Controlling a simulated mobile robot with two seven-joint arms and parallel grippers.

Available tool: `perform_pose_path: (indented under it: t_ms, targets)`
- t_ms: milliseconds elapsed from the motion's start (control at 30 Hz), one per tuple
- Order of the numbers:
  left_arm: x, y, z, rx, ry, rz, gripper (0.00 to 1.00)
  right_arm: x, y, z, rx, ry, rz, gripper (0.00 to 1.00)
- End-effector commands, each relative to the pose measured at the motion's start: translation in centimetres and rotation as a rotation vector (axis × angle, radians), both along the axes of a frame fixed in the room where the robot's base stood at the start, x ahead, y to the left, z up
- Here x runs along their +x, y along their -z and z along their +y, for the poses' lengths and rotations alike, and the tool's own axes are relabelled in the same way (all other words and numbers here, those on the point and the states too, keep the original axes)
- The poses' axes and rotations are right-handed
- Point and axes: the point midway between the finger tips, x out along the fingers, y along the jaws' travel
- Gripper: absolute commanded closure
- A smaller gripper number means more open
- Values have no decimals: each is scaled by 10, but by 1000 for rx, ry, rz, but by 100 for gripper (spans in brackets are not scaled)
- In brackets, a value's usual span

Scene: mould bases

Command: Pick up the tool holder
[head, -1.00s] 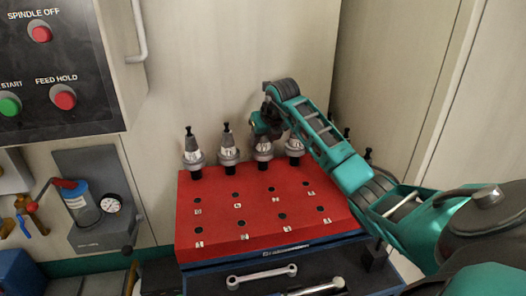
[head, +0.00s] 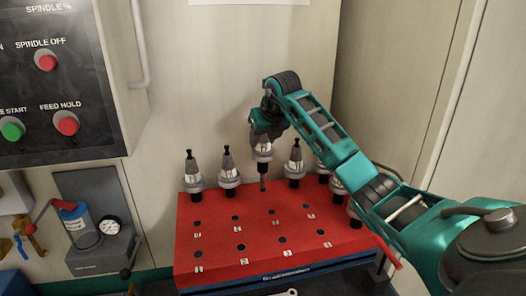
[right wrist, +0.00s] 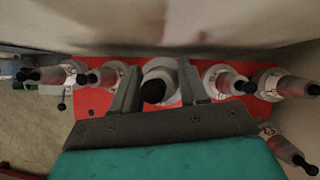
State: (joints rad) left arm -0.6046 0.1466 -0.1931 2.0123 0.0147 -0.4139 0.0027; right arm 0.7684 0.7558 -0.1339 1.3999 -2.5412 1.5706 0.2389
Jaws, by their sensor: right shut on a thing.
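My right gripper (head: 264,132) is shut on a tool holder (head: 264,152), a silver cone with a dark shank below. The holder hangs upright above the back row of the red rack (head: 270,238), its shank visible near the rack top. In the right wrist view, the held tool holder (right wrist: 160,72) sits between the two fingers of my right gripper (right wrist: 157,88), its dark knob towards the camera. The gripper covers the holder's top in the head view. My left gripper is not in view.
Other tool holders stand close on both sides: one to the left (head: 229,172) and one to the right (head: 294,165). More stand at the rack's right, partly behind my arm. The wall is close behind. A control panel (head: 55,80) is at left. The rack's front holes are empty.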

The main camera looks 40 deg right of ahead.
Motion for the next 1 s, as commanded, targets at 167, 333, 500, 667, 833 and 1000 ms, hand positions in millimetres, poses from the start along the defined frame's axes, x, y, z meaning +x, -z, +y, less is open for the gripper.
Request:
perform_pose_path:
  t_ms: [167,333,500,667,833,1000]
  targets:
    - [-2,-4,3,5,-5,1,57,1,-51,-2,-3,3,-16,100]
    - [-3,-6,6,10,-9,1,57,1,-89,-1,-2,2,-14,100]
    - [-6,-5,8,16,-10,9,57,1,-115,-1,0,1,-11,100]
    - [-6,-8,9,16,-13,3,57,1,-129,-1,-1,1,-11,100]
    - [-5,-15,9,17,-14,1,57,0,-135,-1,-1,2,-8,100]
    - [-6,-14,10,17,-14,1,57,0,-133,-1,0,1,-10,100]
